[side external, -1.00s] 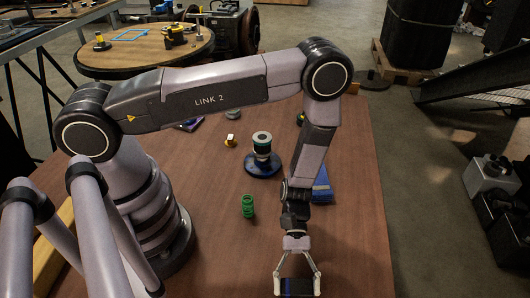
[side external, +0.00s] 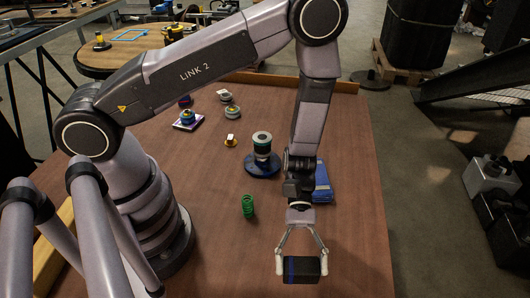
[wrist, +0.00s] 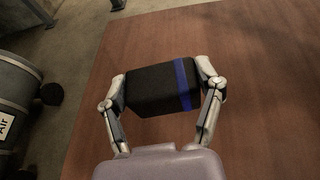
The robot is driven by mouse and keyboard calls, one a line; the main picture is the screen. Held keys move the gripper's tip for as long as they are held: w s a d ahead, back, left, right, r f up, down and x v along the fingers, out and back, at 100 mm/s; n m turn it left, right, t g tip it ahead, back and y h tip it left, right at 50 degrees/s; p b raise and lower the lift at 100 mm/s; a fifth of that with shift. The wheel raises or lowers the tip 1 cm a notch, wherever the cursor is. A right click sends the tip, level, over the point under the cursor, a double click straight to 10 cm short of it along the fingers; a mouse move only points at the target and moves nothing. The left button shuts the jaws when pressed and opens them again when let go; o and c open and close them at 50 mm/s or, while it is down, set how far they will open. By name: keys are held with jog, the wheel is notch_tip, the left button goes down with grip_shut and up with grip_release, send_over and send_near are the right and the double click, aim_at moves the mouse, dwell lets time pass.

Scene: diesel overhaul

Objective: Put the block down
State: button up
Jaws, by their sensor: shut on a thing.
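The block (side external: 304,270) is black with a blue stripe. My gripper (side external: 302,266) is shut on it, one finger at each end, at the near part of the wooden table in the side view. The block also shows in the wrist view (wrist: 160,90), held between both fingers of my gripper (wrist: 164,90), with the brown table top beyond it. I cannot tell for sure whether its underside touches the table or hangs above it.
On the table (side external: 220,265) stand a green spring (side external: 248,206), a dark cylinder on a blue base (side external: 262,160), a blue folded item (side external: 323,184) and a small yellow-and-white part (side external: 231,141). Bare wood lies left of the block. A grey tank (wrist: 15,85) stands off the table.

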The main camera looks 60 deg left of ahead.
jog(key=w+a+r+n+t+h, duration=0.2)
jog(key=w+a+n+t, duration=0.3)
jog(key=w, duration=0.5)
jog(key=w+a+r+n+t+y, duration=0.1)
jog(key=w+a+n+t+y, duration=0.1)
jog(key=w+a+n+t, duration=0.65)
jog(key=w+a+r+n+t+y, duration=0.1)
jog(key=w+a+n+t+y, duration=0.2)
jog(key=w+a, duration=0.95)
jog(key=h, duration=0.2)
send_over(337, 144)
jog(key=s, duration=0.1)
jog(key=shift+t, duration=0.35)
notch_tip(337, 144, down, 8)
jog(key=shift+d+f, duration=0.1)
jog(key=shift+f, duration=0.1)
jog(key=shift+w+f, duration=0.5)
jog(key=shift+f, duration=1.55)
